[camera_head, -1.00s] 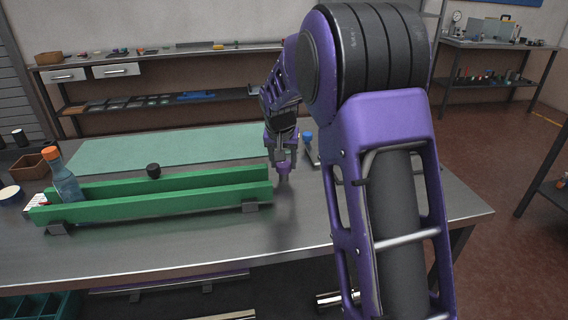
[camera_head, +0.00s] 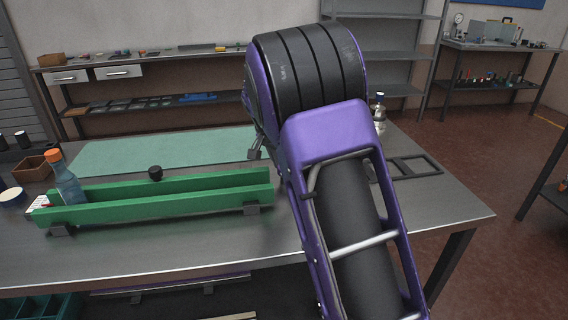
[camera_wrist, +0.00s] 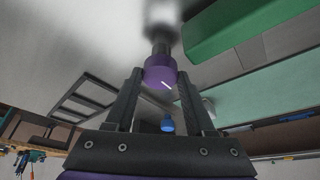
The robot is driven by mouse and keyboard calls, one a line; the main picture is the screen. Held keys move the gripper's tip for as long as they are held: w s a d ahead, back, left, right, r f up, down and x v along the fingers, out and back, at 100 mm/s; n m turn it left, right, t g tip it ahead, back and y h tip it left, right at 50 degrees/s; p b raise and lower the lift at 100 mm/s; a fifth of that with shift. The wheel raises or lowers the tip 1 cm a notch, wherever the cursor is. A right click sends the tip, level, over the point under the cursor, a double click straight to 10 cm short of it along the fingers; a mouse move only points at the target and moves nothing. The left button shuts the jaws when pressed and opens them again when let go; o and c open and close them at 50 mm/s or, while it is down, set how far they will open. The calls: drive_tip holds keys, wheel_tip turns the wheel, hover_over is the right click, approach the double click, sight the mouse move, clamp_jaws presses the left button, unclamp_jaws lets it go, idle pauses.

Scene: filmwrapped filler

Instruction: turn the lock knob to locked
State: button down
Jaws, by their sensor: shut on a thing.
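The lock knob (camera_wrist: 160,72) is a purple round cap on a dark and grey stem, seen in the wrist view. It bears a short white mark, slanting toward the lower right in that view. My gripper (camera_wrist: 160,82) has one dark finger on each side of the knob and is shut on it. In the head view my arm hides both the knob and the gripper. No lock labels are readable.
A green trough (camera_head: 165,207) with a black knob (camera_head: 155,173) stands left of my arm, near a teal mat (camera_head: 165,151). An orange-capped bottle (camera_head: 66,180) is at its left end.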

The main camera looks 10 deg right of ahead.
drive_tip(key=shift+c, duration=1.3)
unclamp_jaws()
drive_tip(key=p+v, duration=0.2)
drive_tip(key=v, duration=1.5)
drive_tip(key=shift+r, duration=0.25)
